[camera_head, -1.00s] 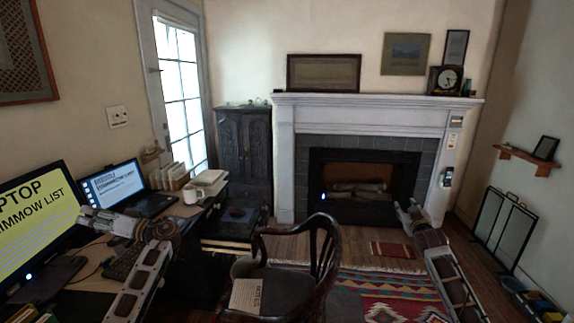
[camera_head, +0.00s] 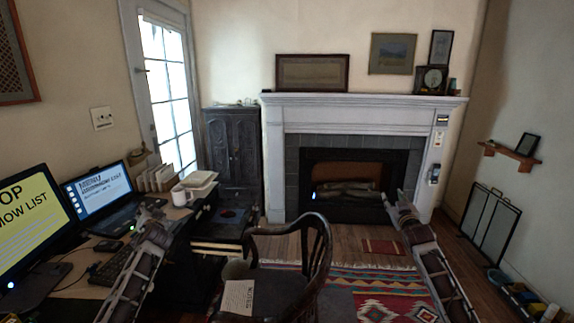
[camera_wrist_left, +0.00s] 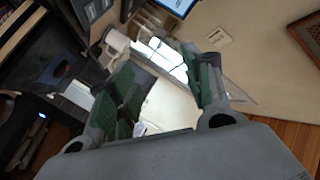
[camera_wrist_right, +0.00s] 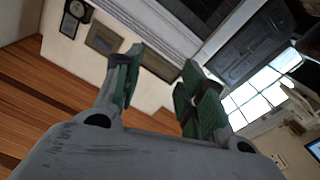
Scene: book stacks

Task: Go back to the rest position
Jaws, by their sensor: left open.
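My left gripper (camera_head: 150,215) is raised over the desk edge in the head view, near the laptop. In the left wrist view its fingers (camera_wrist_left: 160,88) stand apart with nothing between them. My right gripper (camera_head: 396,203) is raised in front of the fireplace in the head view. In the right wrist view its fingers (camera_wrist_right: 158,85) stand apart and empty, with the wall behind them.
A wooden armchair (camera_head: 318,262) stands between my arms, with a paper on its seat. The desk at left holds a monitor (camera_head: 35,235), a laptop (camera_head: 100,192) and a white mug (camera_head: 180,195). A fireplace (camera_head: 290,165) is ahead. A patterned rug (camera_head: 385,305) covers the floor.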

